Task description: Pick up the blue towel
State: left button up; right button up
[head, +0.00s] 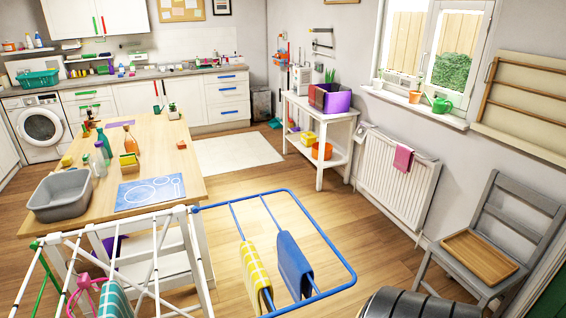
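The blue towel (293,264) hangs folded over a bar of the drying rack's blue-framed wing (331,242), low in the middle of the head view. A yellow checked towel (255,268) hangs just to its left on the neighbouring bar, with a gap between them. Nothing covers the blue towel's near side. Neither of my grippers is in view.
The rack's white bars (155,262) spread at lower left, before the wooden table (162,150) with a grey tub (62,196). A grey chair holding a wooden tray (479,256) stands right. Wooden floor (370,248) is clear between the wing and the radiator (396,180).

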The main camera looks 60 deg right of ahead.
aim_at(292, 265)
jog(key=z, duration=1.8)
